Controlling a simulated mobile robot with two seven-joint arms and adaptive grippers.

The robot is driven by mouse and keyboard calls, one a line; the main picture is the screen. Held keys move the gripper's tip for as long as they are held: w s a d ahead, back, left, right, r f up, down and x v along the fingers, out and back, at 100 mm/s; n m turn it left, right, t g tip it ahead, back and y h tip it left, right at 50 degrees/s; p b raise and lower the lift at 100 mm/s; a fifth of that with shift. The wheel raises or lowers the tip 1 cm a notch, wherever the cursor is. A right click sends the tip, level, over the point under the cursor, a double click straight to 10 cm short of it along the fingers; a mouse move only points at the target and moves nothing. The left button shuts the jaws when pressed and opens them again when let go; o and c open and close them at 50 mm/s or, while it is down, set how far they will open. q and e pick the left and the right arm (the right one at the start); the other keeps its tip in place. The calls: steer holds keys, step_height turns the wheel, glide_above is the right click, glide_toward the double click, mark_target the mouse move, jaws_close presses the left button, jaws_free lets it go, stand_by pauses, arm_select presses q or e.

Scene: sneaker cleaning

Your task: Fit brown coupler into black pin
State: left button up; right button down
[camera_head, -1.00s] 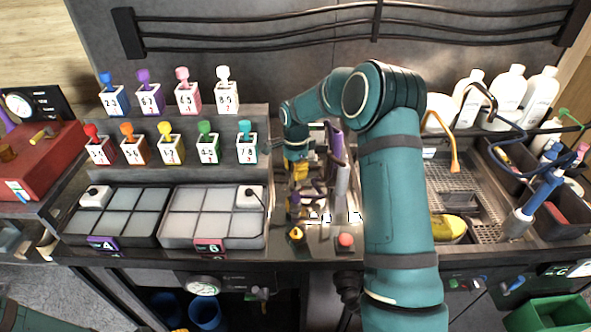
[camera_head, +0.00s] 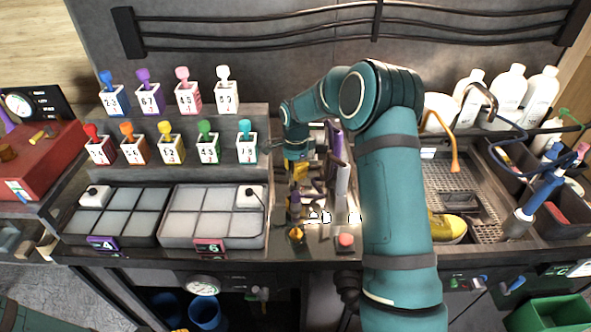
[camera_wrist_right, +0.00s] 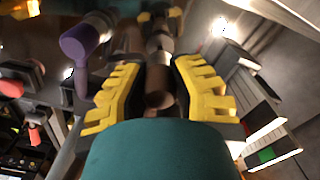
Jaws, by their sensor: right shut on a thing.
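My right gripper (camera_head: 297,180) is over the narrow strip of fixtures at the middle of the bench. In the right wrist view its two yellow-ridged fingers (camera_wrist_right: 160,68) are shut on the brown coupler (camera_wrist_right: 160,84), a short brown cylinder seen nearly end-on. In the head view the coupler is too small and covered to make out. The black pin cannot be told apart from the dark and metallic parts beyond the fingertips, so I cannot tell whether the coupler touches it. My left gripper is not in view.
A purple-capped cylinder (camera_wrist_right: 84,42) stands close left of the fingers in the wrist view. A red button (camera_head: 345,240) is at the front edge. Grey compartment trays (camera_head: 212,242) lie left; a sink grate (camera_head: 440,178) with a yellow shoe (camera_head: 447,228) is right, partly behind my arm.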

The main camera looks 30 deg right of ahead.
steer(key=shift+f+b, duration=1.1)
steer(key=shift+f, duration=0.65)
steer(key=c, duration=0.8)
jaws_free()
step_height(320, 180, up, 12)
stand_by(0.4)
